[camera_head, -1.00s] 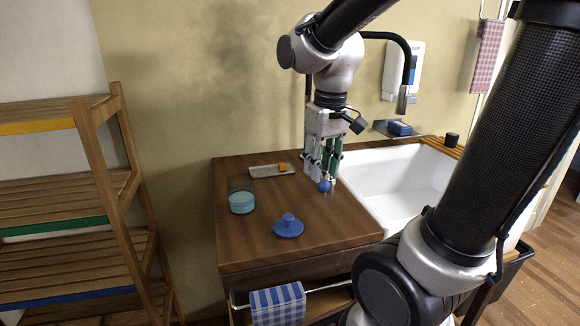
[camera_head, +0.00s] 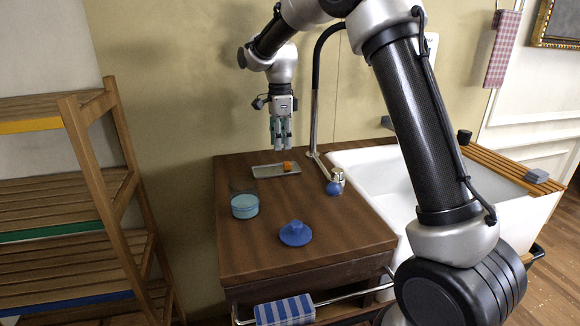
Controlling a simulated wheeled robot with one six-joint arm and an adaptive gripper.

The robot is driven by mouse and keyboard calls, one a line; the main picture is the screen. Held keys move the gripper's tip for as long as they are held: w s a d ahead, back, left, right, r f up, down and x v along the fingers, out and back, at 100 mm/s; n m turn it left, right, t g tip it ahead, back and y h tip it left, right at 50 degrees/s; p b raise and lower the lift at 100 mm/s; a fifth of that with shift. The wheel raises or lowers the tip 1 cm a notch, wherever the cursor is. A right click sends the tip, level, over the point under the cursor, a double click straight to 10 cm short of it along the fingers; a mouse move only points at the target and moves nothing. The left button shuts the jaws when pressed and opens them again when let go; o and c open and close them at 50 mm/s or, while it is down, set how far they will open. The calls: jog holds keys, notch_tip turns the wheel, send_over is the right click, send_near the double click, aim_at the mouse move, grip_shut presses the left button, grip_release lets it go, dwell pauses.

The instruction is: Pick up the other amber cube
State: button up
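One amber cube (camera_head: 287,166) is in view, near the right end of a small grey tray (camera_head: 262,171) at the back of the wooden counter. No second amber cube shows. My gripper (camera_head: 282,149) points down above the tray, near the cube in the picture, with clear space below its fingertips. Its fingers look apart with nothing between them.
A glass with a teal base (camera_head: 244,211), a blue lidded-looking piece (camera_head: 295,234) and a blue ball (camera_head: 333,189) stand on the counter (camera_head: 260,260). The black tap (camera_head: 316,100) rises right of my gripper. The white sink (camera_head: 380,170) is further right.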

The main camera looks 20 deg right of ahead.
aim_at(284, 163)
jog(key=f, duration=0.5)
jog(key=d+f, duration=0.1)
jog(key=f, duration=0.1)
jog(key=shift+w+f, duration=0.15)
jog(key=shift+f, duration=0.2)
jog(key=c, duration=0.5)
